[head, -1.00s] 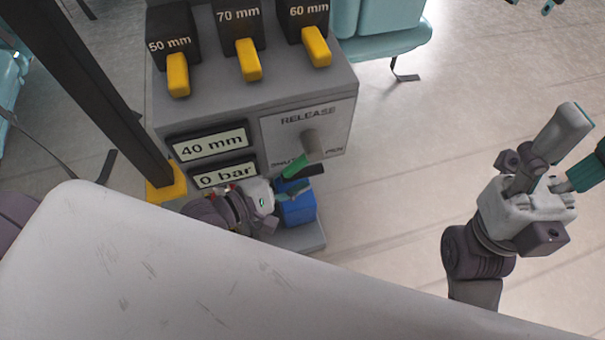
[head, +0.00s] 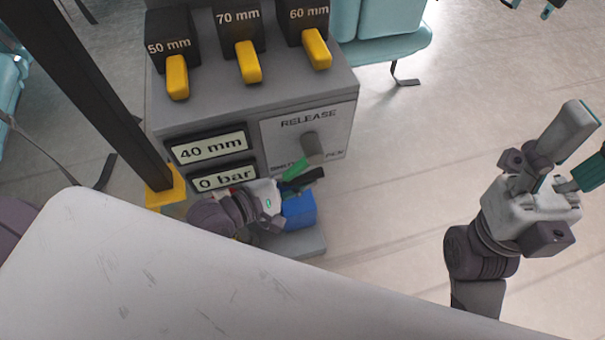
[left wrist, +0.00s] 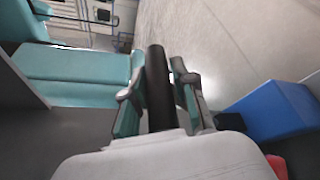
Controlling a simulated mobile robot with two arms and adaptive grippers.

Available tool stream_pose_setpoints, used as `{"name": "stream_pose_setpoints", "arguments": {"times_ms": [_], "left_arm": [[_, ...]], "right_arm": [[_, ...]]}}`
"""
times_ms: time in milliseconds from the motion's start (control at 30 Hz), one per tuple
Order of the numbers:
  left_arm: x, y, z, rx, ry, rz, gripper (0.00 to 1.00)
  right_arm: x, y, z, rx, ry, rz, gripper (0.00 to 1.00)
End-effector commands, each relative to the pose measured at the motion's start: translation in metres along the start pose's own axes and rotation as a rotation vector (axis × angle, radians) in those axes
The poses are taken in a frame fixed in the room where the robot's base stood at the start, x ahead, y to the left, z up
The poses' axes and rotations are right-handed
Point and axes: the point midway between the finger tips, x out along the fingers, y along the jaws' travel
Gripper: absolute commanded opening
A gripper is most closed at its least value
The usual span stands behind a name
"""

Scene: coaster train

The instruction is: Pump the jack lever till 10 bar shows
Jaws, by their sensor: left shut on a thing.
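The jack lever (left wrist: 158,85) is a black rod standing between my left gripper's fingers in the left wrist view. My left gripper (head: 303,176) is shut on it, low in front of the grey console; the gripper hides most of the lever in the head view. The pressure display (head: 222,179) reads 0 bar. The display above it (head: 209,148) reads 40 mm. A blue block (head: 299,209), the jack's body by its place, sits just below the gripper. My right gripper (head: 578,150) is open and empty at the right, away from the console.
The console (head: 240,110) carries a release knob (head: 312,148) close above my left gripper and several yellow-handled 50, 70 and 60 mm units on top. A dark post (head: 90,90) stands left. Teal seats (head: 385,45) are behind. Floor to the right is clear.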

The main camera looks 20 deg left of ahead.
Motion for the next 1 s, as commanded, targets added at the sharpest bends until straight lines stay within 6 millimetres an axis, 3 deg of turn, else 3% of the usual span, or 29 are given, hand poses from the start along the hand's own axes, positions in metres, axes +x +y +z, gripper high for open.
{"name": "stream_pose_setpoints", "arguments": {"times_ms": [167,467,800,833,1000], "left_arm": [[-0.001,-0.01,0.002,0.041,0.002,0.014,0.0],[-0.005,-0.066,0.011,0.275,0.002,0.109,0.0],[-0.005,-0.07,0.012,0.306,0.002,0.12,0.0],[-0.005,-0.069,0.012,0.306,0.002,0.12,0.28],[-0.005,-0.069,0.012,0.303,0.001,0.121,0.52]], "right_arm": [[0.002,0.0,-0.001,0.0,0.001,0.0,0.53],[-0.009,0.0,0.003,0.001,-0.021,0.002,0.53],[0.004,-0.001,0.002,-0.003,0.018,-0.014,0.53],[0.004,0.0,0.002,-0.003,0.018,-0.013,0.53],[0.003,0.0,0.002,-0.003,0.015,-0.008,0.53]]}}
